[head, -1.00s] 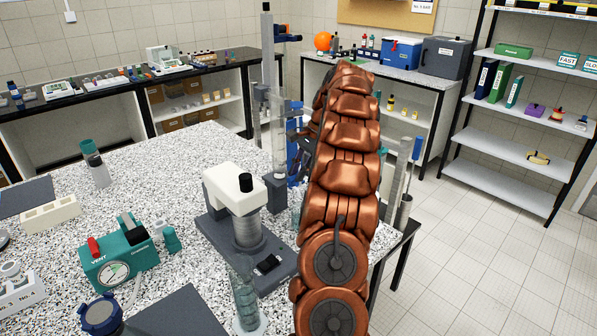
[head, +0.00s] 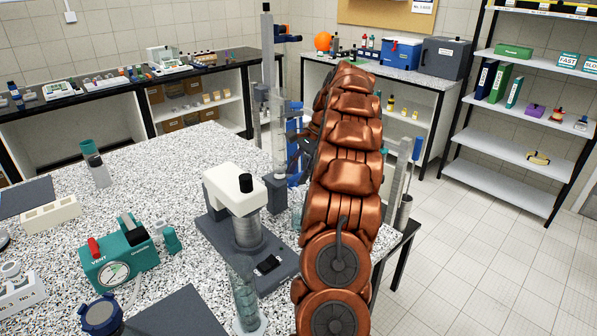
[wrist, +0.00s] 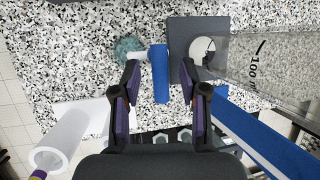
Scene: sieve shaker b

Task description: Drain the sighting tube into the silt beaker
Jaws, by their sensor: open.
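The clear sighting tube (head: 279,138) stands upright on a dark base behind the shaker, left of my arm. In the wrist view a clear tube (wrist: 262,62) with a "100" mark runs at right. A blue bar (wrist: 160,72), which looks like a tap handle, lies ahead of and between my fingertips, with a pale stub at its left. A teal-tinted round vessel (wrist: 128,48), probably the silt beaker, stands left of the bar. My gripper (wrist: 158,92) is open with nothing visibly clamped. In the head view my gripper (head: 298,160) is partly hidden by my arm.
The sieve shaker (head: 240,215) stands in front, with a ribbed clear cylinder (head: 245,300) nearer. A teal vacuum pump (head: 120,258) is at left. In the wrist view a blue rail (wrist: 265,140) is close at right and a white cylinder (wrist: 60,142) at lower left.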

